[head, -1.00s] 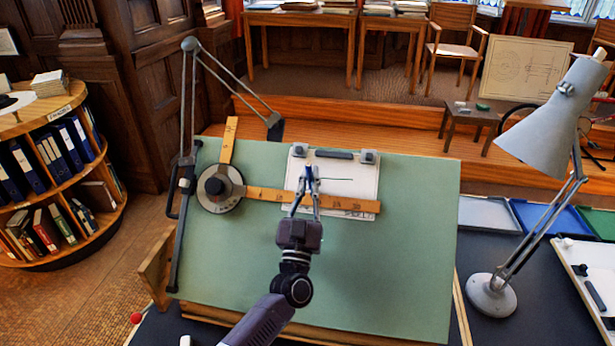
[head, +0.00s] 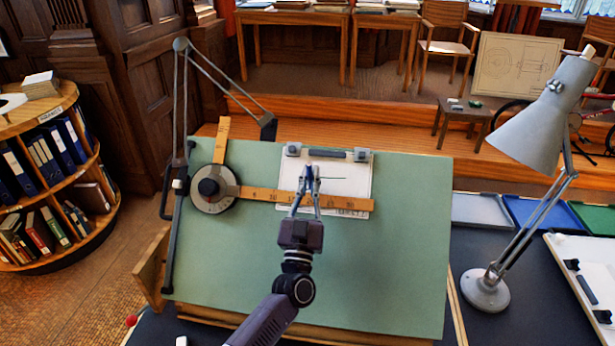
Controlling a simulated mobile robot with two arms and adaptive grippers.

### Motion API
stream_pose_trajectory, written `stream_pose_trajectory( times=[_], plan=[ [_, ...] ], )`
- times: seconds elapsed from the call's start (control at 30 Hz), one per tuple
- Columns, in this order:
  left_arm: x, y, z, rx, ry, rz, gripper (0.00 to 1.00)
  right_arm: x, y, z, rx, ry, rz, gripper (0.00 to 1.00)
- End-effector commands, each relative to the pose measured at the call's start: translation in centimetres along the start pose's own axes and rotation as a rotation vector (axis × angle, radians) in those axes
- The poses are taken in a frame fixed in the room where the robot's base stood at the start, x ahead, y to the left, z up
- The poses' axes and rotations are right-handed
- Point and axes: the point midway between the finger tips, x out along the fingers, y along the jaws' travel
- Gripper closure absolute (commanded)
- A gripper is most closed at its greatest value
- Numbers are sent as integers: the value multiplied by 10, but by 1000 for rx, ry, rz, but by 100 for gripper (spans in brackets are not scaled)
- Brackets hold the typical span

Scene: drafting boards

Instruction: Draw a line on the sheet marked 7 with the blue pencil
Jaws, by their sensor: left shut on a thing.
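A white sheet (head: 352,169) lies on the green drafting board (head: 400,235), under a dark clip bar at its top edge. I cannot read a number on it. My left gripper (head: 306,204) is shut on the blue pencil (head: 309,181), over the left part of the sheet. The pencil stands roughly upright. Whether its tip touches the paper is hard to tell. A short, thin dark line shows on the sheet just right of the pencil. My right gripper is not in view.
A wooden ruler (head: 265,194) of the drafting arm crosses the lower sheet, behind my gripper's fingers. Its round head (head: 212,188) sits at the left. A grey lamp (head: 530,130) stands right of the board. Trays (head: 540,213) lie beyond it.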

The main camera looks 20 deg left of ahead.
Motion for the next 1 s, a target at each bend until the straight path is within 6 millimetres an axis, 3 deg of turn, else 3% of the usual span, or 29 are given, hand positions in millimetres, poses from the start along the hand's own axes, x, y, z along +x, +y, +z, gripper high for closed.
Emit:
stream_pose_trajectory(
  times=[1.0],
  plan=[
    [0,10,1,0,-2,1,100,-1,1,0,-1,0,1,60]
  ],
)
